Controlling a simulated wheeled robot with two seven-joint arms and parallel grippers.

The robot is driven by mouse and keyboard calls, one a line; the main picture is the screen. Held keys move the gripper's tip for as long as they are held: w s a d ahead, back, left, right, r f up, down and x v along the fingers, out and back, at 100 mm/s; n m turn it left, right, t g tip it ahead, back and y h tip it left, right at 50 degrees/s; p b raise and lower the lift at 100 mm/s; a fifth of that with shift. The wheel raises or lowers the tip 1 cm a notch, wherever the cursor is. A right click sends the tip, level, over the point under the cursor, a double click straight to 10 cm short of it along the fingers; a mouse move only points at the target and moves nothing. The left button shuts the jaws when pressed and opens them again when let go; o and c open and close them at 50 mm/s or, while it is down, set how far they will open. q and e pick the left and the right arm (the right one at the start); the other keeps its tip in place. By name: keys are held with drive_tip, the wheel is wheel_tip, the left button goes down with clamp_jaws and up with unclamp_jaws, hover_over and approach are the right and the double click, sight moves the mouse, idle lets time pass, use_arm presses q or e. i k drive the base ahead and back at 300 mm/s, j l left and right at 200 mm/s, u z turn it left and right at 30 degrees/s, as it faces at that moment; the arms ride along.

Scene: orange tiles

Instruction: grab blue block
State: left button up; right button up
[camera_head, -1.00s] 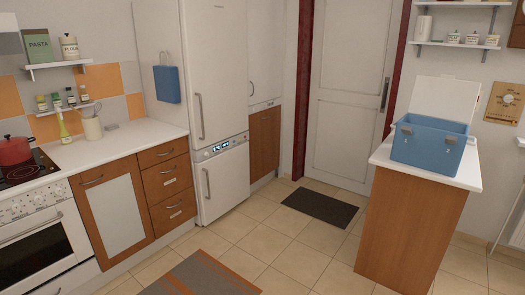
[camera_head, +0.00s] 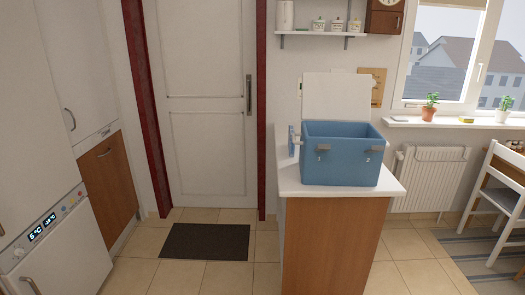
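No separate blue block shows. A blue cool box (camera_head: 341,158) with its white lid (camera_head: 336,97) raised stands on the white counter top (camera_head: 290,182) of a wooden island, right of the middle in the head view. Its inside is mostly hidden by its front wall. A small light-blue item (camera_head: 292,141) stands just left of the box; it is too small to name. Neither of my grippers is in the head view.
A dark mat (camera_head: 205,242) lies before the closed white door (camera_head: 207,110). The fridge (camera_head: 62,250) stands at the left. Tiled floor is clear left of the island. A white chair (camera_head: 497,200) and radiator (camera_head: 425,180) are at the right.

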sight(291, 147)
drive_tip(key=i+j+z, duration=0.2)
drive_tip(key=j, duration=0.15)
drive_tip(key=i+j+z, duration=0.2)
drive_tip(key=j, duration=0.15)
drive_tip(key=i+j+z, duration=0.2)
drive_tip(key=j, duration=0.2)
